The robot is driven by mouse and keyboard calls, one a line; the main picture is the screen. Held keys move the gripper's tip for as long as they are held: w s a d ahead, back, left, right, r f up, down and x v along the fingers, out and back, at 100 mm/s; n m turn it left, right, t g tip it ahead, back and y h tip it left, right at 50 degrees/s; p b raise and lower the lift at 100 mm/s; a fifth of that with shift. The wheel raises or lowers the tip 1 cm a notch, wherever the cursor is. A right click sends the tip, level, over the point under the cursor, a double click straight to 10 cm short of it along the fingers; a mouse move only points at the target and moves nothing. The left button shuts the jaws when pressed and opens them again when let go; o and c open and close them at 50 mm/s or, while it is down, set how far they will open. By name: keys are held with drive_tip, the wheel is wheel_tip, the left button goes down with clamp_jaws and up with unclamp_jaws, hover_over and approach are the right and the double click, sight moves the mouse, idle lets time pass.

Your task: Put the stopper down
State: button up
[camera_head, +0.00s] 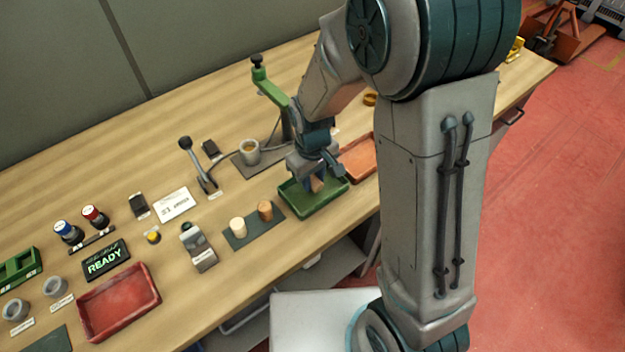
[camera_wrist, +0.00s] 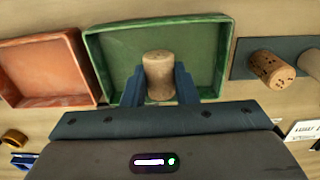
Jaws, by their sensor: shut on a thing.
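A cork stopper (camera_wrist: 159,76) is held between the two fingers of my gripper (camera_wrist: 160,85) in the wrist view. In the head view my gripper (camera_head: 314,180) points down over the green tray (camera_head: 309,208), with the stopper (camera_head: 317,185) showing between its fingers. The green tray's wall also shows in the wrist view (camera_wrist: 92,62). The stopper is seen against the inside of the tray. I cannot tell whether it touches the tray floor. No other thing is visible in the green tray.
An orange tray (camera_head: 358,160) stands right beside the green tray. To the left, a dark mat (camera_head: 252,232) bears a brown cork (camera_head: 265,210) and a pale stopper (camera_head: 238,227). A green lever press (camera_head: 270,90) stands behind. A red tray (camera_head: 120,300) lies at the front left.

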drive_tip(key=shift+f, duration=0.95)
drive_tip(key=shift+f, duration=0.15)
drive_tip(key=shift+f, duration=0.15)
drive_tip(key=o, duration=1)
drive_tip(key=shift+r, duration=0.2)
